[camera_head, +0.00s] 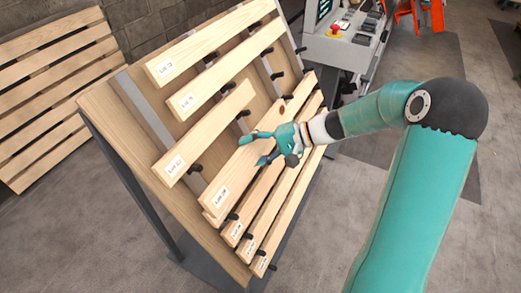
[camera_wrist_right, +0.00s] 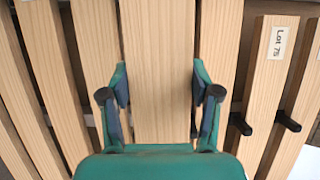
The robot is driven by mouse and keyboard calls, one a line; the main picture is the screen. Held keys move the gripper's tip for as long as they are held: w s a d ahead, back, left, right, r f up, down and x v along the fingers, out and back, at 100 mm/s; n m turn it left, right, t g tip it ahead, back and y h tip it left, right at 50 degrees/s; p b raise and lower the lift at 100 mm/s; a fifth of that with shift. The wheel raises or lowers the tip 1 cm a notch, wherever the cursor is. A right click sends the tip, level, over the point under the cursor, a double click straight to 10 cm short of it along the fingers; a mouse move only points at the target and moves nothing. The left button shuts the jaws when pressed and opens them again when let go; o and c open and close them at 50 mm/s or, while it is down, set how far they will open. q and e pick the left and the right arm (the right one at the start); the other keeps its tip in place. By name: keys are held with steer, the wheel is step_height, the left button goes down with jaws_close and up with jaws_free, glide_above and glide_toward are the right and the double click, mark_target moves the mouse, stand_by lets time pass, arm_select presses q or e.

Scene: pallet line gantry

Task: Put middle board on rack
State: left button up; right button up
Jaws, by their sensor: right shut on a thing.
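The slanted wooden rack (camera_head: 130,135) carries several pale labelled boards, one above another, on black pegs. My right gripper (camera_head: 253,149) is shut across a board (camera_head: 237,175) with a white label at its near end, around the rack's middle. In the right wrist view, this board (camera_wrist_right: 158,50) runs between the two fingers of the gripper (camera_wrist_right: 160,88) and looks wider than the boards beside it. I cannot tell whether it rests on its pegs or is clear of them. My left gripper is not in view.
A shorter board (camera_head: 208,132) lies just above the held one, with pegs below it. Two long boards (camera_head: 215,40) are higher up; several lie close below. Another slatted rack (camera_head: 50,85) stands at left. A control console (camera_head: 345,40) stands behind. Floor at right is clear.

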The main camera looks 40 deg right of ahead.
steer(key=shift+w+a+f, duration=0.2)
steer(key=shift+w+f, duration=0.1)
steer(key=shift+w, duration=0.2)
steer(key=shift+w+a+f, duration=0.15)
steer(key=shift+w+f, duration=0.15)
steer(key=shift+w, duration=0.15)
steer(key=shift+w+a+f+b, duration=0.35)
steer(key=shift+w+f+b, duration=0.15)
steer(key=shift+w+b, duration=0.3)
steer(key=shift+w+a+f+b, duration=0.3)
steer(key=shift+w+f+b, duration=0.2)
steer(key=shift+w+b, duration=0.3)
steer(key=shift+w+a+f+b, duration=0.2)
steer(key=shift+w+f+b, duration=0.05)
steer(key=shift+w, duration=0.2)
steer(key=shift+w+a+f+b, duration=0.15)
steer(key=shift+w+f+b, duration=0.05)
steer(key=shift+w, duration=0.25)
steer(key=shift+w+a+b, duration=0.1)
steer(key=shift+w+b, duration=0.1)
steer(key=shift+b, duration=0.2)
steer(key=shift+f+b, duration=0.15)
steer(key=shift+b, duration=0.25)
steer(key=o, duration=1.4)
